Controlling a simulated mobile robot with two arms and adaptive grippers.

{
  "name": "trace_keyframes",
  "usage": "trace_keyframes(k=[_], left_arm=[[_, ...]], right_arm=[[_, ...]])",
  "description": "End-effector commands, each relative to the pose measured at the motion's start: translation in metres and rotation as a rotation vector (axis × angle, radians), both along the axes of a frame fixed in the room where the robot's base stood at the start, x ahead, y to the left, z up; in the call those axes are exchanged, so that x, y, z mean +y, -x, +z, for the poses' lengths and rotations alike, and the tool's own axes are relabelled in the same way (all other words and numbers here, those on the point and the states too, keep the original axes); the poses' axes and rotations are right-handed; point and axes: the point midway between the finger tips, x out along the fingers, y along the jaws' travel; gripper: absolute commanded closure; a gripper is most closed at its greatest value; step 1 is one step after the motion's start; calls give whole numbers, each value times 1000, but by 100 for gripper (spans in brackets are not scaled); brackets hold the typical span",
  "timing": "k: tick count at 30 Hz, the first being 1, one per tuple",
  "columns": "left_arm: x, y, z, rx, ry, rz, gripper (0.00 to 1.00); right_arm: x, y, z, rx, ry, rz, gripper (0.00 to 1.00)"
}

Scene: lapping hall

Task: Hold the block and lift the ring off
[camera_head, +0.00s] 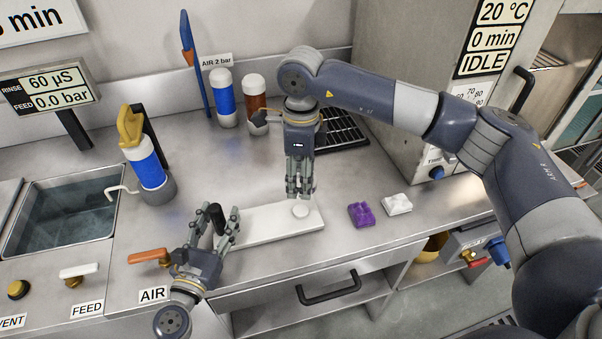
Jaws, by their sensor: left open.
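A long pale slab (265,222) lies on the steel bench, and I take it to be the block. A small round white piece (300,211) sits on its right part; it may be the ring, but no hole shows. A black upright grip (217,220) stands at the slab's left end. My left gripper (219,222) is open, with its fingers on either side of the black grip; contact cannot be told. My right gripper (300,192) points down just above and behind the round piece. Its fingers lie close together, and whether they are open is unclear.
A purple piece (361,214) and a white piece (397,203) lie to the right. A black rack (342,131) and blue and brown bottles stand behind. A sink (65,215) is at left, with an orange-handled air valve (148,256) near the front edge.

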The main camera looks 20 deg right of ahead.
Motion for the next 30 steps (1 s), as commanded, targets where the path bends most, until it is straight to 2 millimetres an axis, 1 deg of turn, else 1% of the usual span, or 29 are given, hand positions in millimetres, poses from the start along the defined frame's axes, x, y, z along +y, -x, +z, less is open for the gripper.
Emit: trace_keyframes(k=[2,7,14,18,21,25,30], left_arm=[[3,5,0,1,0,0,54],[15,31,-1,3,-4,-3,54],[28,57,-1,5,0,-1,54],[39,77,-2,7,3,3,54],[45,88,-1,5,3,3,54],[50,99,-1,3,2,0,54],[54,105,0,0,-1,0,54]], right_arm=[[0,0,1,-1,-1,0,77],[0,0,1,-1,-1,0,77],[0,0,1,-1,-1,0,77],[0,0,1,-1,-1,0,77],[0,0,1,-1,-1,0,77],[0,0,1,-1,-1,0,77],[0,0,1,-1,-1,0,77]])
